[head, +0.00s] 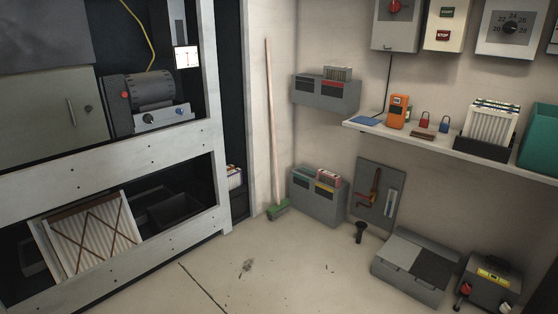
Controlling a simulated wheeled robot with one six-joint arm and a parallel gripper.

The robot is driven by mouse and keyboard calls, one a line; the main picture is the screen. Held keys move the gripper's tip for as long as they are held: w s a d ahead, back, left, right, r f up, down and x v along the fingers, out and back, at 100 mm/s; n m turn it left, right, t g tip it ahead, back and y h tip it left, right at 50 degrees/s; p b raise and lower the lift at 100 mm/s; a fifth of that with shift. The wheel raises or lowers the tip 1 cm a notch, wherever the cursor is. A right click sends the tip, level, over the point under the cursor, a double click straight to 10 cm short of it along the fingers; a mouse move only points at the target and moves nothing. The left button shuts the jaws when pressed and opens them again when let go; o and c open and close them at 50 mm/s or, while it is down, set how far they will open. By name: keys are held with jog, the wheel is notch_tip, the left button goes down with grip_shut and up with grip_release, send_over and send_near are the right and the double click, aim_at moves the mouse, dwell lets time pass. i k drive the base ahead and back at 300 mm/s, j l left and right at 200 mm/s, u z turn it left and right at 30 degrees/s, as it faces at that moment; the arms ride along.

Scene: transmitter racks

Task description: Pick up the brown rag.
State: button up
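A small, flat, reddish-brown piece (422,136) lies on the white wall shelf (455,150) at the right, near its front edge. It looks like the brown rag, but it is too small to be sure. It lies in front of a red padlock (424,119) and a blue padlock (444,125). An orange handheld meter (398,111) stands to its left. My gripper is not in view.
A flat blue piece (369,121) lies at the shelf's left end, and a black holder with upright white panels (490,124) stands to the right. Below are a grey case (404,268), a toolbox (489,281) and a flashlight (360,231). The middle floor is mostly clear.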

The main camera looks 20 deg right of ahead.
aim_at(430, 135)
jog(key=z, duration=1.7)
